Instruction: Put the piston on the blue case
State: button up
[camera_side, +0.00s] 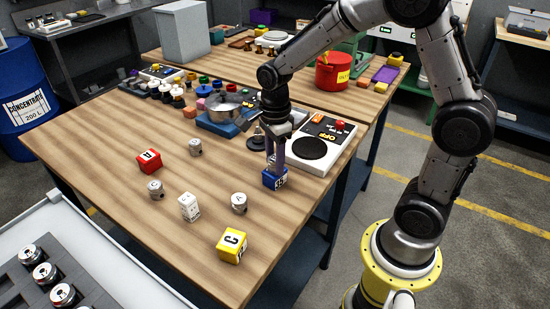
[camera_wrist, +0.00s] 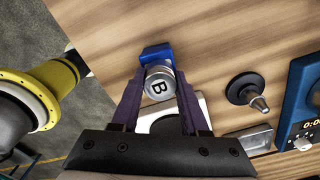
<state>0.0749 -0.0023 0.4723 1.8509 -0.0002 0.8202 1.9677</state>
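The blue case (camera_side: 274,181) stands near the table's right edge; part of it shows beyond the piston in the wrist view (camera_wrist: 155,52). A silver piston (camera_wrist: 158,84) marked B sits between my fingertips, over the near part of the blue case. My gripper (camera_side: 276,163) points down right above the case, its purple fingers (camera_wrist: 157,92) on either side of the piston and seeming to touch it. In the side view the fingers mostly hide the piston. I cannot tell whether the piston touches the case.
Other pistons (camera_side: 195,147) (camera_side: 155,190) (camera_side: 239,203), a white block (camera_side: 188,207), a red case (camera_side: 149,161) and a yellow case (camera_side: 232,245) stand on the table. A white device with a black disc (camera_side: 310,148) and a blue scale (camera_side: 222,123) are close behind my gripper.

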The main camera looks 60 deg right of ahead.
jog(key=o, duration=0.4)
notch_tip(320, 180, up, 12)
jog(key=shift+s+a+r+n+t, duration=0.2)
jog(key=shift+s+a+n+t, duration=0.5)
jog(key=shift+s+n, duration=2.75)
jog(key=shift+s+a+r+n+t, duration=0.2)
jog(key=shift+s+n+t, duration=0.95)
jog(key=shift+s+n, duration=2.25)
jog(key=shift+s+a+r+n+t, duration=0.3)
jog(key=shift+s+n+t, duration=1.15)
jog(key=shift+n, duration=3.4)
jog(key=shift+s+a+f+g, duration=0.1)
jog(key=shift+s+g, duration=0.4)
